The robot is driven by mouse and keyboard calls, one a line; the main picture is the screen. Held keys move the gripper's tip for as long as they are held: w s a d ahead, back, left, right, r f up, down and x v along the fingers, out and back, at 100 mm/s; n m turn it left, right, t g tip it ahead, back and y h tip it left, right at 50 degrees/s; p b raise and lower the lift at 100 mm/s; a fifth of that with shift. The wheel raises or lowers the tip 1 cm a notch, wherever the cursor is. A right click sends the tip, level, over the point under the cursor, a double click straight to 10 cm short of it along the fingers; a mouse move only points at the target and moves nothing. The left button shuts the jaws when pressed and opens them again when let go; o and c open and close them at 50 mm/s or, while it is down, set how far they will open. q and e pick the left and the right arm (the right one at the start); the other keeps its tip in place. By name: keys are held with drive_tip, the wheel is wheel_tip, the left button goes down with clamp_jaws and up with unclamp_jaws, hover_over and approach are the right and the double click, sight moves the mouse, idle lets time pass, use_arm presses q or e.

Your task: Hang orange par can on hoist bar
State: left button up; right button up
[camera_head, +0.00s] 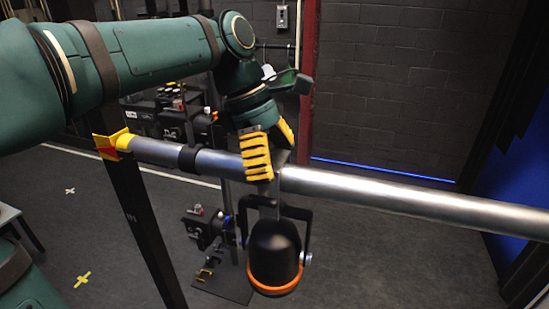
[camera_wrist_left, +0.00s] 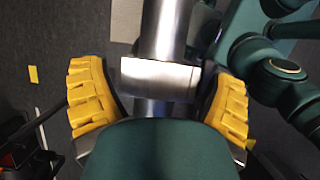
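The orange par can (camera_head: 275,258), a black lamp with an orange rim and a black yoke, hangs mouth down just below the silver hoist bar (camera_head: 400,195). My left gripper (camera_head: 272,165), with yellow-ridged fingers, is at the bar directly above the can. My right gripper is not in view.
A yellow and red end piece (camera_head: 113,144) marks the bar's left end, by a dark upright post (camera_head: 145,220). A black collar (camera_head: 187,158) sits on the bar left of my gripper. More black stage gear (camera_head: 208,230) stands behind. The bar's right part is clear.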

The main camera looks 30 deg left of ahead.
use_arm(q)
drive_tip(key=shift+f, duration=0.1)
drive_tip(key=shift+v, duration=6.1)
drive_tip(key=shift+d, duration=0.1)
